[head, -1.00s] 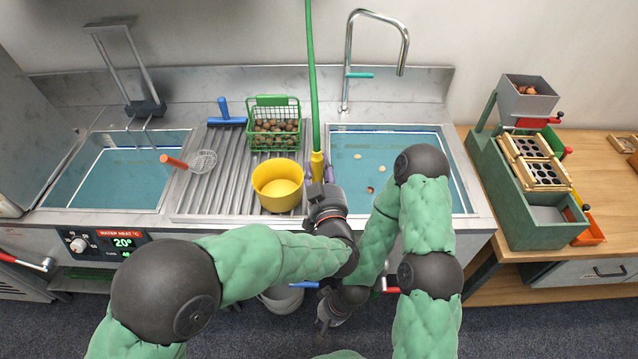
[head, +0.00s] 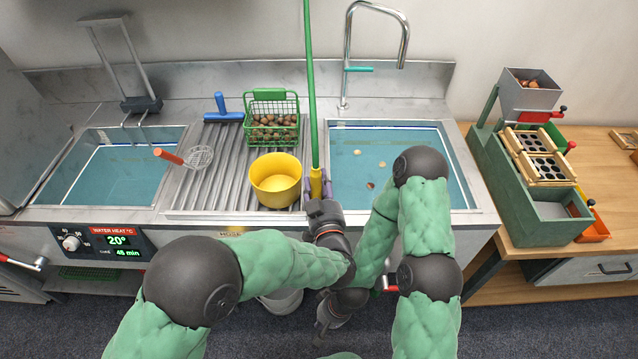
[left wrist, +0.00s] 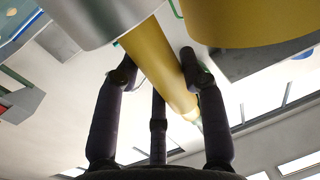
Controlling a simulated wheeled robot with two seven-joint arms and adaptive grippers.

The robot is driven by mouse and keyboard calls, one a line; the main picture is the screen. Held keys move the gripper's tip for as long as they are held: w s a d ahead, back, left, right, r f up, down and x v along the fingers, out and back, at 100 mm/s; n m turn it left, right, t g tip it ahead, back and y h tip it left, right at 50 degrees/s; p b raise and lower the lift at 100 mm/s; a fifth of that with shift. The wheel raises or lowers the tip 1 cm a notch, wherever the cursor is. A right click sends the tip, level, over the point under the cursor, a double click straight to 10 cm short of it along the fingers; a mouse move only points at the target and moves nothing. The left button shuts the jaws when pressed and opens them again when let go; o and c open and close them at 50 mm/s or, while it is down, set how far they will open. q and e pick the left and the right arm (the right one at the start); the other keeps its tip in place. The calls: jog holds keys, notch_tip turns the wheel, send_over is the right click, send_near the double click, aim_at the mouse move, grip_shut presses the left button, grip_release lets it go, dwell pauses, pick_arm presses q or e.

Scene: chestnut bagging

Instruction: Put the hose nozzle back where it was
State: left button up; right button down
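The hose nozzle (head: 316,184) is yellow and hangs on the end of a green hose (head: 310,90). It is at the front edge of the counter, between the yellow pot and the right basin. My left gripper (head: 317,192) has its purple fingers on both sides of the nozzle and appears shut on it. In the left wrist view the yellow nozzle (left wrist: 160,70) runs slanted between the dark fingers. My right gripper (head: 328,335) is low in front of the counter, beneath my left forearm; its fingers are too unclear to read.
The yellow pot (head: 275,182) stands close left of the nozzle on the ribbed drainboard (head: 215,185). A green basket (head: 272,105) of chestnuts is behind it. The right basin (head: 425,150) holds water with a few floating bits. A tall faucet (head: 348,50) stands behind it.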

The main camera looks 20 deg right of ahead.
pick_arm(q)
jog(key=shift+o, duration=1.2)
jog(key=shift+f, duration=0.1)
jog(key=s+a+p, duration=0.1)
jog(key=s+p, duration=0.2)
jog(key=s, duration=0.7)
jog(key=shift+s+r, duration=0.35)
jog(key=shift+r, duration=0.1)
